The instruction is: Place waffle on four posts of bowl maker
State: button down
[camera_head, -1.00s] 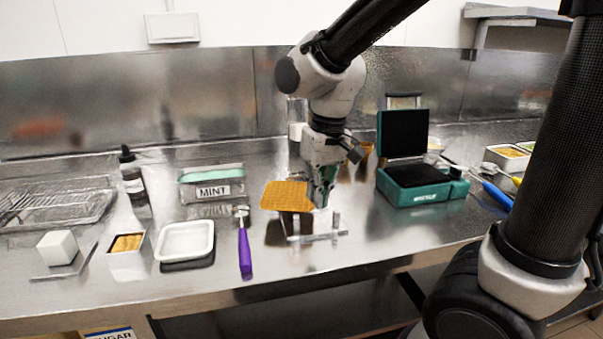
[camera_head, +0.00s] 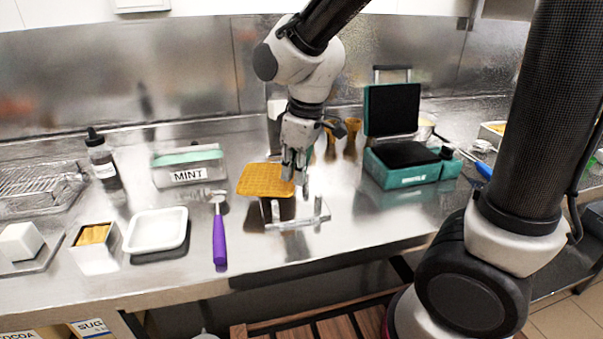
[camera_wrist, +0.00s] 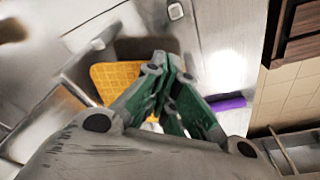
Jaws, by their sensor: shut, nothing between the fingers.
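The orange waffle (camera_head: 262,180) is flat and square-edged, with a grid pattern. It sits raised above the counter over the left part of the bowl maker (camera_head: 297,219), a small clear base with short posts. Some posts are hidden beneath the waffle, so I cannot tell how many touch it. Right-hand posts stand clear of it. My gripper (camera_head: 300,190) points down at the waffle's right edge, shut and empty. In the wrist view the green fingers (camera_wrist: 166,62) meet beside the waffle (camera_wrist: 112,78), overlapping it in the picture.
A purple-handled tool (camera_head: 219,240) lies left of the bowl maker, beside a white tray (camera_head: 158,231). A MINT container (camera_head: 189,176) stands behind them. An open teal waffle iron (camera_head: 412,173) stands to the right. Brown cones (camera_head: 352,142) stand behind my gripper.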

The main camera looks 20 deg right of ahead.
jog(key=w+a, duration=0.1)
jog(key=a, duration=0.1)
jog(key=w+a, duration=0.2)
jog(key=w+a+f, duration=0.1)
jog(key=a, duration=0.1)
jog(key=shift+w, duration=0.35)
jog(key=shift+s+f, duration=0.15)
jog(key=shift+f, duration=0.15)
jog(key=s+d, duration=0.4)
jog(key=d, duration=0.1)
jog(key=shift+d+f, duration=0.1)
jog(key=shift+f, duration=0.05)
